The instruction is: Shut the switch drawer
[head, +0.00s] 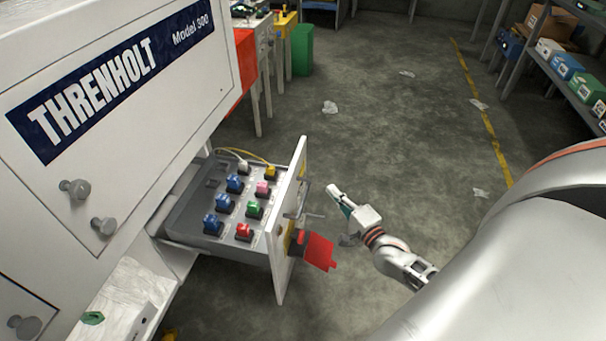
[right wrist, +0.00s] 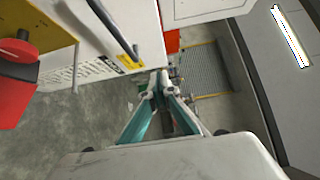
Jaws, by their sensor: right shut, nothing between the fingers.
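The switch drawer (head: 188,222) is pulled out of the large white Threnholt machine in the head view. Blue, green, red, pink, yellow and white switches stand in it. Its white front panel (head: 286,262) faces right, with a handle and a red part (head: 319,251) on its outer face. My right gripper (head: 333,191) is to the right of the front panel, apart from it, shut and empty. In the right wrist view the gripper's fingers (right wrist: 158,88) point ahead, with a white panel and a dark bar handle (right wrist: 116,32) at upper left. My left gripper is not in view.
The white machine (head: 112,152) fills the left side. A green bin (head: 302,50) and a bench stand at the back. Shelves with boxes (head: 569,68) line the right. The concrete floor between is mostly open, with scattered crumpled scraps (head: 330,107) and a yellow line.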

